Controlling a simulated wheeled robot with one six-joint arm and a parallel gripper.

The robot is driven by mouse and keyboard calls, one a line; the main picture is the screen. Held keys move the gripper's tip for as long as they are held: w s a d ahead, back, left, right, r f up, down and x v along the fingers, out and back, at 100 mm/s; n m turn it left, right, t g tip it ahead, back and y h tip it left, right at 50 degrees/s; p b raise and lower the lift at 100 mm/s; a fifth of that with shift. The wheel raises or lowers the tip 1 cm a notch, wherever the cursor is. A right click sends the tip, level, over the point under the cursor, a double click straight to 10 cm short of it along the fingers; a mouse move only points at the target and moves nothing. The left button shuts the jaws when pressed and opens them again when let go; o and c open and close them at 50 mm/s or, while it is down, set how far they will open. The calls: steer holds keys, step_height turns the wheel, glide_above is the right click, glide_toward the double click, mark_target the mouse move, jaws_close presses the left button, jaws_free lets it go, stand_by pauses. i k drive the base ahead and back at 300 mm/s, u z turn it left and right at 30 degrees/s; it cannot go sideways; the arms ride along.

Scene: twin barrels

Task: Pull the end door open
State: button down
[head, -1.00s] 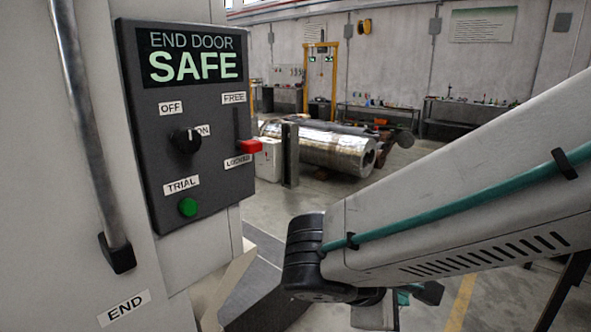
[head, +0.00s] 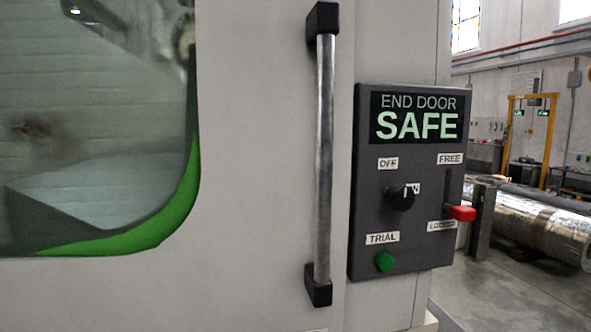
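The end door (head: 260,240) is a pale grey panel with a window (head: 95,130) edged in green at the left. It looks shut. Its handle (head: 324,160) is a vertical metal bar with black end mounts, right of the window. Right of the handle, a dark control panel (head: 365,215) has a display (head: 417,118) reading "END DOOR SAFE". The panel carries a black knob (head: 401,198) between OFF and ON labels, a green TRIAL button (head: 385,262) and a red lever (head: 461,213) low in its slot, near the LOCKED label. My gripper is not in view.
A large shiny metal cylinder (head: 540,225) lies on the workshop floor at the right, with a grey post (head: 482,220) beside it. A yellow frame (head: 553,140) stands farther back. No obstacle shows in front of the handle.

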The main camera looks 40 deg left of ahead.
mark_target(160, 172)
steer(key=u, duration=5.2)
steer(key=i, duration=0.55)
steer(key=z, duration=2.5)
